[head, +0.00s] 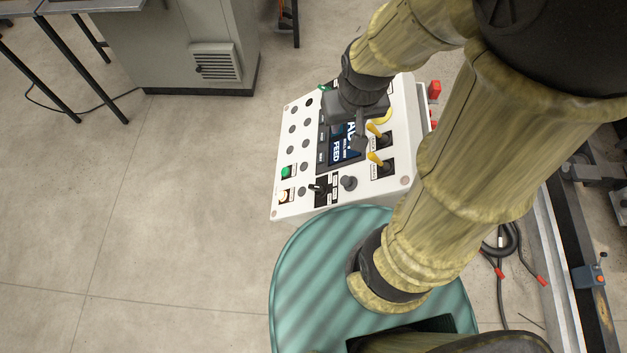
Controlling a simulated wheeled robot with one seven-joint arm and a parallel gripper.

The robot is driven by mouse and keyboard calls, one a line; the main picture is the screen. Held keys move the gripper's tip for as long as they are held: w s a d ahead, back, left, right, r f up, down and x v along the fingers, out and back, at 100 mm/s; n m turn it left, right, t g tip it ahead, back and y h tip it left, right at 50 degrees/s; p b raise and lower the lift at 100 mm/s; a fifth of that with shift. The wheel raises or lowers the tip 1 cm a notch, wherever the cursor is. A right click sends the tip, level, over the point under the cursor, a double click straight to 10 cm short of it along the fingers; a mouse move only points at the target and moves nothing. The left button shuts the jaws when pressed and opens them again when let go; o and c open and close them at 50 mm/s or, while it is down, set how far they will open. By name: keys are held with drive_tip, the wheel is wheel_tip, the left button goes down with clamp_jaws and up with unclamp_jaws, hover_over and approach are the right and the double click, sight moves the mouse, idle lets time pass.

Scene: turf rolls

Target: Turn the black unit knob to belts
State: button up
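A white control panel (297,209) stands tilted beyond my base. Near its lower edge is a small black knob (319,188) with a light pointer on a black plate; its labels are too small to read. A round dark grey knob (348,183) is just right of it. I cannot tell for certain which is the unit knob. My gripper (359,143) points down over the panel's screen (344,150), above and apart from the small black knob in the picture. Its fingers are small and seen edge-on, so their opening is unclear. No held thing shows.
Two yellow-handled levers (376,159) stand on the panel's right, close to my gripper. A lit green button (288,172) and a lit pale button (285,196) are on its left, below several dark round buttons. A grey cabinet (180,45) stands behind. The floor at left is clear.

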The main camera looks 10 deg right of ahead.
drive_tip(key=w+p+v, duration=0.2)
drive_tip(key=p+v, duration=0.7)
drive_tip(key=v, duration=0.2)
drive_tip(key=shift+w+r+p, duration=0.25)
drive_tip(key=shift+w+p, duration=0.05)
drive_tip(key=shift+w, duration=0.15)
